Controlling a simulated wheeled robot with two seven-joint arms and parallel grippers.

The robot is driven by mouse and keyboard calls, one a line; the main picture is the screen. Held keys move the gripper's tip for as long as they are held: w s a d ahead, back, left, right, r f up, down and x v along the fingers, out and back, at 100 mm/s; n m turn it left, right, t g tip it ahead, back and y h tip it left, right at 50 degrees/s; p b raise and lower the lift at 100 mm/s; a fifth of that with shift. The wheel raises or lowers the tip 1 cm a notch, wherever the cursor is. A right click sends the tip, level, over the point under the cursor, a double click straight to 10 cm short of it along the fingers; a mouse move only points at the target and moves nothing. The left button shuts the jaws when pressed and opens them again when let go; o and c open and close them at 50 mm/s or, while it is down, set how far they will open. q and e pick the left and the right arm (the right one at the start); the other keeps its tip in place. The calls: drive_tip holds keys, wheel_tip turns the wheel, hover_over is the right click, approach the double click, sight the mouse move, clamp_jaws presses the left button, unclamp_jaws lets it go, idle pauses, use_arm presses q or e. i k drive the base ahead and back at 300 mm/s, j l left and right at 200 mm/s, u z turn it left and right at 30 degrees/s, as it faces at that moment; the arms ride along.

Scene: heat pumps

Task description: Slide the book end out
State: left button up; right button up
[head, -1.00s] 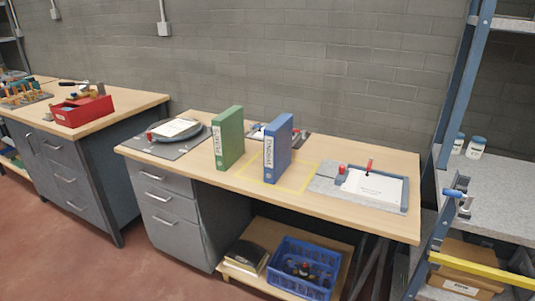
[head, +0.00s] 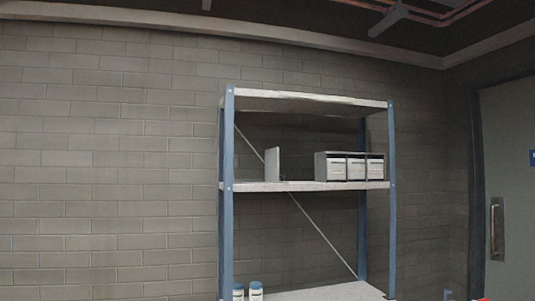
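A pale grey book end (head: 273,165) stands upright on the middle shelf (head: 305,187) of a blue-posted rack in the head view. It is left of a row of white and dark boxes (head: 349,167), with a gap between them. Its foot is too small to make out clearly. Neither of my grippers is in view.
The rack's upper shelf (head: 310,101) is above the book end, and a diagonal brace (head: 315,225) runs behind. A door (head: 510,190) is at the right. The brick wall (head: 110,170) fills the left.

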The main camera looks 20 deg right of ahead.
sight(272, 175)
drive_tip(key=i+l, duration=0.3)
drive_tip(key=l, duration=0.15)
drive_tip(key=i+l, duration=0.25)
drive_tip(key=l, duration=0.2)
drive_tip(key=i+l, duration=0.3)
drive_tip(key=l, duration=0.2)
drive_tip(key=i+l, duration=0.25)
drive_tip(key=l, duration=0.2)
